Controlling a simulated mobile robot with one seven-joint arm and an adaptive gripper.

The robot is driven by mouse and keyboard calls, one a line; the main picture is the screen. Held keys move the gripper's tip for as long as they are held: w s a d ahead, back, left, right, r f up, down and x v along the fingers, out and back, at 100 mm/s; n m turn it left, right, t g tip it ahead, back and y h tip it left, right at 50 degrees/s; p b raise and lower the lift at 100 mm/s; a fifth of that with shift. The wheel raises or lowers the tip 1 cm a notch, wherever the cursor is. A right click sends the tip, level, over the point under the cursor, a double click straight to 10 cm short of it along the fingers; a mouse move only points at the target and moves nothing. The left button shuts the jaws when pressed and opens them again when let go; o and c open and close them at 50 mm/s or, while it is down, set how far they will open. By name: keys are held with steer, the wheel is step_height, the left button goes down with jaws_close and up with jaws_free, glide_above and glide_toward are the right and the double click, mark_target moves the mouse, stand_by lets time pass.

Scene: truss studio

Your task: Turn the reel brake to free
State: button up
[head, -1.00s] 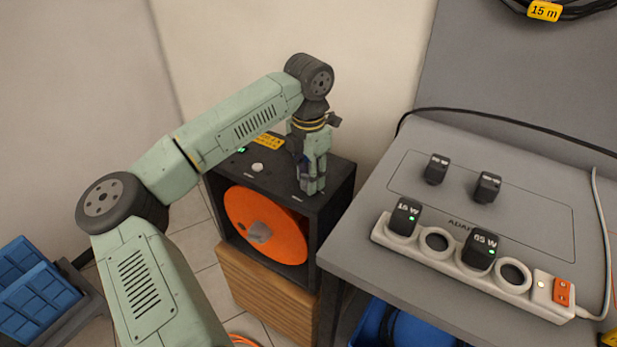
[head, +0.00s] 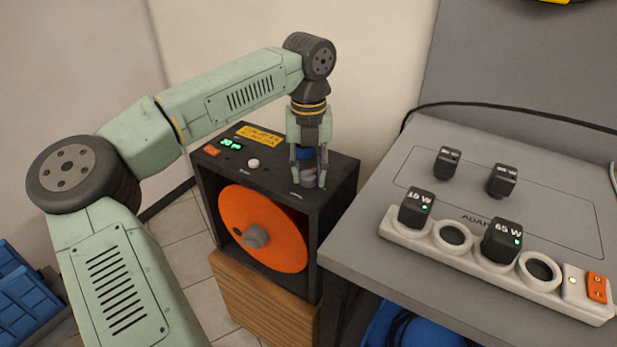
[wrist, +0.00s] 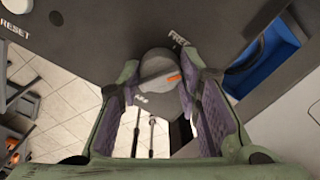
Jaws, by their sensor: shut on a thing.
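The reel brake is a round grey knob (wrist: 157,72) with an orange pointer mark, on top of the dark reel box (head: 335,222). In the wrist view the mark points right, below the FREE label (wrist: 180,39); a second label lies at the knob's lower left, too small to read. My gripper (head: 309,181) reaches straight down onto the box top. In the wrist view my gripper (wrist: 166,77) has its two fingers on either side of the knob, shut on it. The fingers hide most of the knob in the head view.
The box holds an orange reel (head: 262,210) and has a white button (head: 253,163), a green display (head: 231,143) and a yellow label (head: 260,135). To the right, a grey table (head: 365,255) bears a white power strip (head: 412,236) with black adapters. A blue item (head: 392,328) sits below.

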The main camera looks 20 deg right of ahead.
mark_target(309, 171)
steer(key=n+b, duration=0.3)
steer(key=n, duration=0.3)
steer(key=shift+n, duration=0.3)
stand_by(0.4)
steer(key=o, duration=1.1)
steer(key=shift+o, duration=0.2)
step_height(309, 171, up, 12)
steer(key=shift+d, duration=0.1)
